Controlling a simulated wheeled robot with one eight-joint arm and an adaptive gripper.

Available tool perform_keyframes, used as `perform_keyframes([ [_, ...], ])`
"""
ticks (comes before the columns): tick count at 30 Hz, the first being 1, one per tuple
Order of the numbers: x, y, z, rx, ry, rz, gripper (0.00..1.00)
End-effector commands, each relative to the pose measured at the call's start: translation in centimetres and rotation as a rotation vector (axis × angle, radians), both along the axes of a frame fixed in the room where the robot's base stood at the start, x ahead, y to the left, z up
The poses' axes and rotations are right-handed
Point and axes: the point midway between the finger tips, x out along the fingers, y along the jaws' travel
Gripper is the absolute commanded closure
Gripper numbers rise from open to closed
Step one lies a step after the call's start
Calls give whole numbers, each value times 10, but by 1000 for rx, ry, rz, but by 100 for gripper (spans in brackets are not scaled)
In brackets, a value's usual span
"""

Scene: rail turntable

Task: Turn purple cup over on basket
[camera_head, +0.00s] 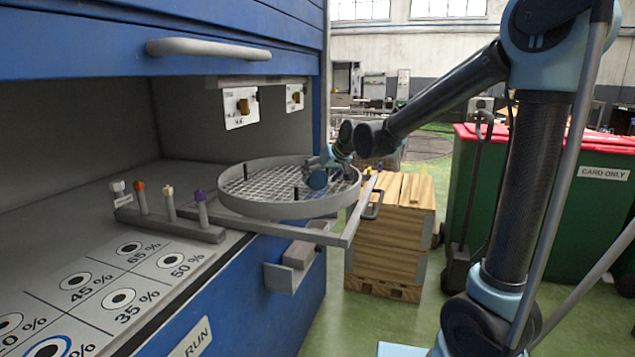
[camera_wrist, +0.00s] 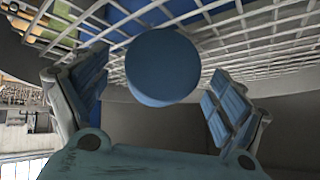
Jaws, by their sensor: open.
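The basket (camera_head: 265,209) is a round grey tray with a wire-mesh floor and a solid rim, on rails in front of the blue cabinet. A small blue rounded object (camera_head: 317,180), perhaps the cup, is at its right part; I see no clearly purple cup. In the wrist view its round blue face (camera_wrist: 163,67) shows against the mesh (camera_wrist: 265,30). My gripper (camera_head: 322,165) is over the basket's right side. In the wrist view my gripper (camera_wrist: 155,88) is open, with one finger on each side of the blue object. Contact cannot be told.
Two thin dark posts stand in the basket, one at front (camera_head: 296,192). A bar with several coloured-top pegs (camera_head: 170,215) lies left on the cabinet shelf. A wooden crate (camera_head: 392,240) is behind right, and green bins (camera_head: 560,200) stand further right.

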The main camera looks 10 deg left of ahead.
Motion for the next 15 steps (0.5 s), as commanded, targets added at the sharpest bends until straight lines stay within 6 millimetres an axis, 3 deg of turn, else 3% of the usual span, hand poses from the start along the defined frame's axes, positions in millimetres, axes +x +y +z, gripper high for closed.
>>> perform_keyframes([
  [6, 11, 12, -13, 0, 0, 0, 11],
  [15, 13, 15, -17, -1, 0, -1, 11],
])
